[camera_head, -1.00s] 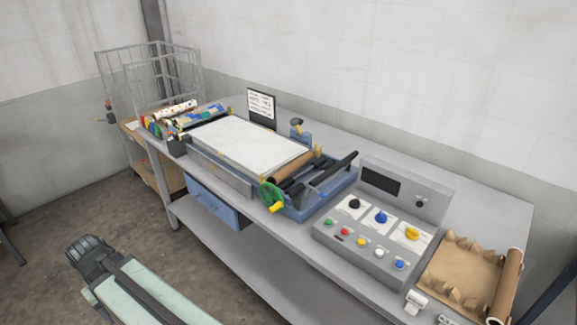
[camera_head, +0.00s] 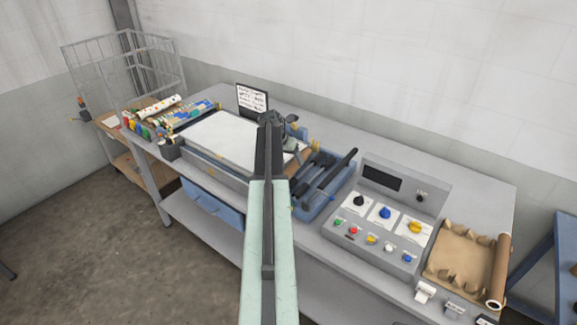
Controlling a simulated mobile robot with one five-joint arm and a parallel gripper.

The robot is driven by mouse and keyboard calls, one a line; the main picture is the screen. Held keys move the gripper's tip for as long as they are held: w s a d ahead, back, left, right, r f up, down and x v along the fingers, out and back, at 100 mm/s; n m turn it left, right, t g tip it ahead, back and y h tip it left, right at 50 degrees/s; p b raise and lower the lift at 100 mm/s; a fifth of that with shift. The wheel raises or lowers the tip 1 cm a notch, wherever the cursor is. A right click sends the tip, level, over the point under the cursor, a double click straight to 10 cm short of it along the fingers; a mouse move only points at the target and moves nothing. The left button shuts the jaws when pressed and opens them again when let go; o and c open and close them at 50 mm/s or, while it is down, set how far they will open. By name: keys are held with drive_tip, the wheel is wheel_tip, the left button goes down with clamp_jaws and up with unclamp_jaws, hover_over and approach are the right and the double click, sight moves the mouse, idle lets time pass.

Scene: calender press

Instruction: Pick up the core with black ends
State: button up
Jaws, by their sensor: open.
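A brown tube-like core (camera_head: 499,270) lies at the right end of the bench, beside crumpled brown paper. Its near end is pale with a dark centre; I cannot tell whether its ends count as black. Several rolls (camera_head: 160,106) with white, yellow, red, green and blue parts lie at the far left end of the bench; they are too small to make out any black ends. My gripper (camera_head: 281,122) is open and empty, above the press's middle, apart from the cores. My arm hides part of the press.
A wire cage (camera_head: 130,65) stands at the far left. A small sign (camera_head: 252,100) stands behind the press.

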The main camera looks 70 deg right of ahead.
sight(293, 168)
drive_tip(key=f+b, duration=0.1)
drive_tip(key=d+f+b, duration=0.1)
drive_tip(key=shift+w+f, duration=0.15)
drive_tip(key=shift+f, duration=0.25)
drive_tip(key=shift+r, duration=0.1)
drive_tip(key=b+x, duration=0.5)
clamp_jaws()
wheel_tip(293, 168, up, 10)
drive_tip(key=p, duration=1)
drive_tip(key=shift+r, duration=0.2)
drive_tip(key=shift+f, duration=0.1)
